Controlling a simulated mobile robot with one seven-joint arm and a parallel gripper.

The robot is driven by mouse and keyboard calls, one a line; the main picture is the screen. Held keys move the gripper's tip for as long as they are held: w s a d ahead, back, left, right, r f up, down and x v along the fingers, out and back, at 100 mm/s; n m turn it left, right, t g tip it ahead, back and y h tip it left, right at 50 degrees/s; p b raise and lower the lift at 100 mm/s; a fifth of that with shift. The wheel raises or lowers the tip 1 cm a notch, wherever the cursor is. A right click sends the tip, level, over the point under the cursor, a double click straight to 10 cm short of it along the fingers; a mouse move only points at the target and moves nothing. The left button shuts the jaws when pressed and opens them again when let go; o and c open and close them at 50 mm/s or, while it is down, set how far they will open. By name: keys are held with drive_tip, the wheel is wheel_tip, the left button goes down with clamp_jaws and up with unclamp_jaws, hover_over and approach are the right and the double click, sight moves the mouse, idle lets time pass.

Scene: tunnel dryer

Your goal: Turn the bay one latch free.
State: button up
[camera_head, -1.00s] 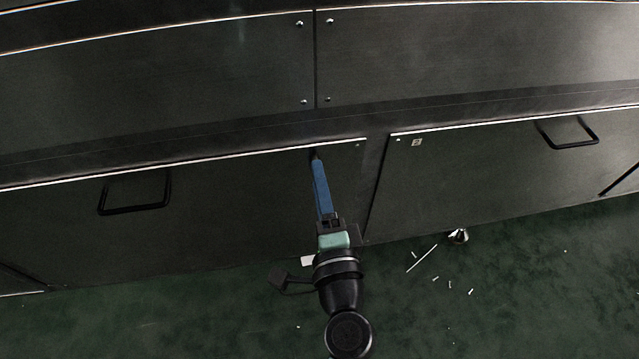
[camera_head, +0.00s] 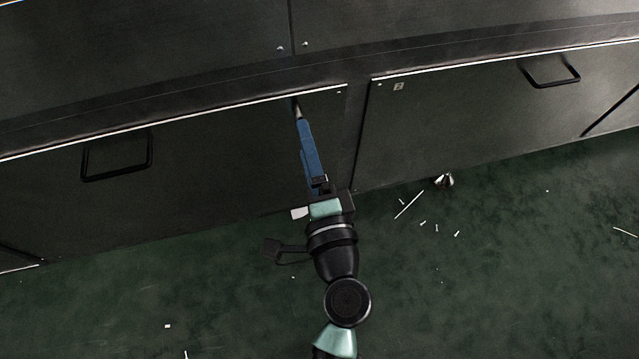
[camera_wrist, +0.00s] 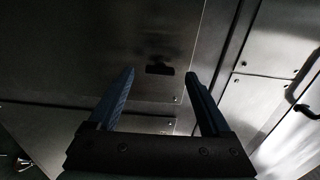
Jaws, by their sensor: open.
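The bay one panel (camera_head: 215,150) is the dark lower panel at left in the head view, beside the panel marked 2. My gripper (camera_head: 302,118) is in front of this panel's upper right part. In the wrist view my gripper (camera_wrist: 160,76) shows two blue fingers set wide apart with nothing held. A small dark bar-like piece (camera_wrist: 159,69), probably the latch, lies on the panel face between the fingertips. A small grey tip (camera_head: 298,111) shows at the fingertips in the head view. Whether the fingers touch the dark piece I cannot tell.
A black handle (camera_head: 117,157) stands out from the left panel. Another handle (camera_head: 551,75) is on the bay two panel (camera_head: 465,125). A small metal object (camera_head: 443,180) and several white scraps lie on the green floor (camera_head: 500,260).

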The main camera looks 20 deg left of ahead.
drive_tip(key=p+v, duration=0.1)
drive_tip(key=v, duration=0.9)
drive_tip(key=shift+d, duration=0.1)
